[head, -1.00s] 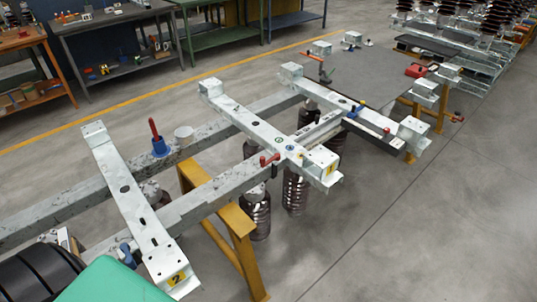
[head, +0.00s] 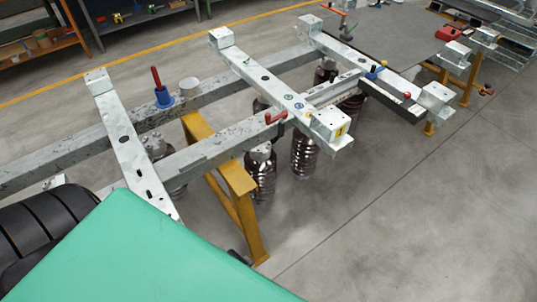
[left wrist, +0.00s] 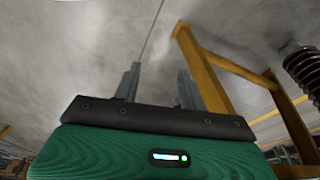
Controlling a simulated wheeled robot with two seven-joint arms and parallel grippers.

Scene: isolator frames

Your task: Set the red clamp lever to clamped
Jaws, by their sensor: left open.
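A red lever (head: 276,117) sits on the side of the long grey beam, by its crossing with the middle white crossbar. Its handle lies roughly level along the beam; whether it is clamped I cannot tell. A second red handle (head: 156,78) stands upright from a blue base (head: 164,97) on the rear beam. My left gripper (left wrist: 159,72) shows in the left wrist view with two fingers apart and nothing between them. Grey floor and a yellow trestle lie beyond it, and no red lever shows there. My right gripper is in neither view.
Yellow trestles (head: 242,215) hold up the beams. White crossbars (head: 130,150) lie across them, and brown ribbed insulators (head: 304,153) hang below. A grey table (head: 400,42) and workbenches stand behind. The floor at right is clear.

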